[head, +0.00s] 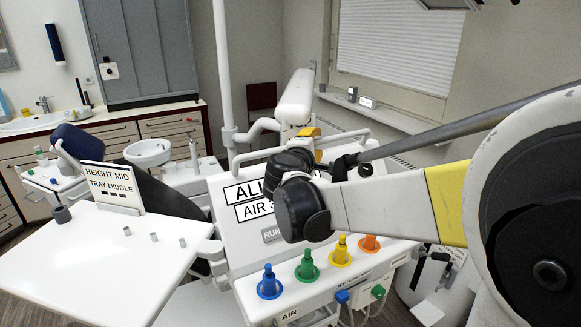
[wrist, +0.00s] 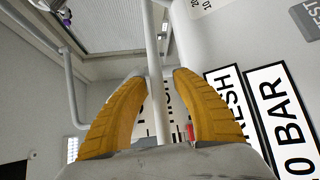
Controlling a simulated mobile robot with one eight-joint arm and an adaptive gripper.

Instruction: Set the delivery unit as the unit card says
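The unit card (head: 111,187) stands on the white tray (head: 95,270) at the left and reads "HEIGHT MID, TRAY MIDDLE". The delivery unit's sloped panel (head: 221,191) carries large labels, partly hidden by my arm. A pale handle rail (head: 345,137) runs along its top edge. My gripper's yellow fingers (wrist: 160,74) lean inward around a pale bar (wrist: 156,45) in the wrist view, with a narrow gap between the tips. I cannot tell whether they press on it. In the head view my gripper (head: 309,132) is mostly hidden, close to the rail.
Blue (head: 269,283), green (head: 307,267), yellow (head: 340,252) and orange (head: 369,243) holders line the unit's front edge. Small pegs stand on the tray. A white pole (head: 224,75) rises behind the unit. A basin (head: 148,151) and cabinets are at the left.

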